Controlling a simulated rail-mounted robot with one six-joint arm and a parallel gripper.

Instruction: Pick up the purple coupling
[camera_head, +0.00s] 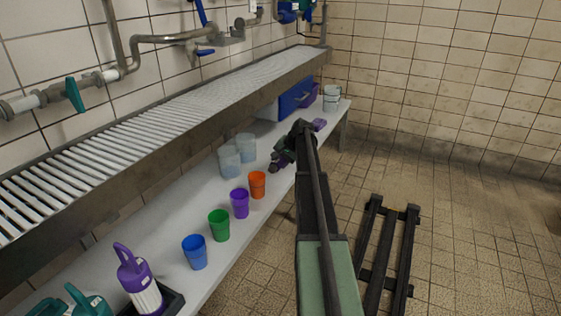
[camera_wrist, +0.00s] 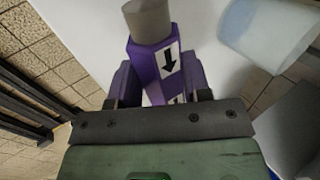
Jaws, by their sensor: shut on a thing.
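The purple coupling (camera_wrist: 153,60) shows in the wrist view, with a white label bearing a black arrow and a grey cylindrical end pointing to the top of the picture. My gripper (camera_wrist: 157,88) is shut on it, with one jaw on each side of its body. In the head view my gripper (camera_head: 282,160) is over the outer edge of the white bench, right of the clear cups. The coupling is mostly hidden by my gripper there. I cannot tell whether it touches the bench.
The white bench (camera_head: 216,180) holds clear cups (camera_head: 230,162), orange (camera_head: 257,185), purple (camera_head: 239,204), green (camera_head: 219,225) and blue (camera_head: 195,252) cups. A purple item (camera_head: 319,124) and blue crate (camera_head: 295,96) lie beyond my gripper. A slatted shelf (camera_head: 180,120) overhangs the bench.

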